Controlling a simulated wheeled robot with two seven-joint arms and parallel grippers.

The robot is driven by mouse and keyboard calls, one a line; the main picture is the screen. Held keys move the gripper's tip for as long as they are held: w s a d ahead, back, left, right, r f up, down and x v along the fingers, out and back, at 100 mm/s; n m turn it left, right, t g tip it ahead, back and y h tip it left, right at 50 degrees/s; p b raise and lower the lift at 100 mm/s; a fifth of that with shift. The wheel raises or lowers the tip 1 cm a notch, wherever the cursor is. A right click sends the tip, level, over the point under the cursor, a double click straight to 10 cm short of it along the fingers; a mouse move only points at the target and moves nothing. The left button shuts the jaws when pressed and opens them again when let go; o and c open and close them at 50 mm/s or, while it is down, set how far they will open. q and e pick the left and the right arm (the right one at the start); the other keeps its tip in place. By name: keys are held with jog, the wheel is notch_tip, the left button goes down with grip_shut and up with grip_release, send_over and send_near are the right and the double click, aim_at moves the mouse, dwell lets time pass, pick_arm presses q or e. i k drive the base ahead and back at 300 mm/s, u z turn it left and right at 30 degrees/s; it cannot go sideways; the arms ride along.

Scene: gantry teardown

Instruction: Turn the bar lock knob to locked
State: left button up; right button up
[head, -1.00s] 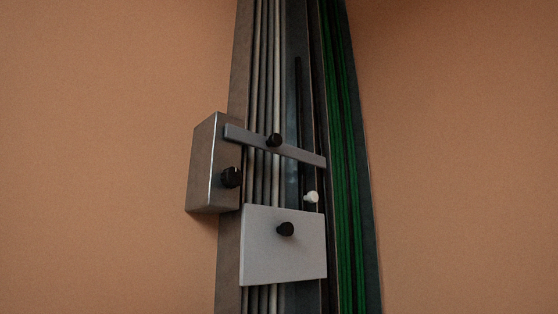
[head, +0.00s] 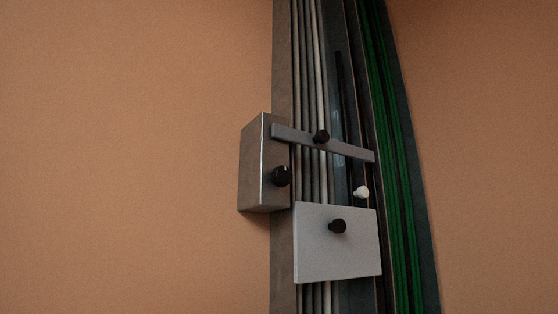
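Several knobs show in the head view, and I cannot tell for sure which is the bar lock knob. One black knob (head: 281,176) with a small light mark is on the front of a grey metal box (head: 252,170) at the left of the column. Another black knob (head: 321,136) sits on a grey bar (head: 350,150) that crosses the cables, its left end by the box. A third black knob (head: 338,226) is on a light grey plate (head: 325,258) below. Neither gripper is in view.
A white knob (head: 361,192) sits between the bar and the plate, by a dark vertical slot (head: 340,90). Pale cables (head: 312,60) and green cables (head: 398,170) run along the column. Plain orange-brown surface (head: 120,160) lies on both sides.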

aim_at(281, 176)
jog(key=k, duration=1)
jog(key=u, duration=1.2)
jog(key=i, duration=0.8)
jog(key=z, duration=1.25)
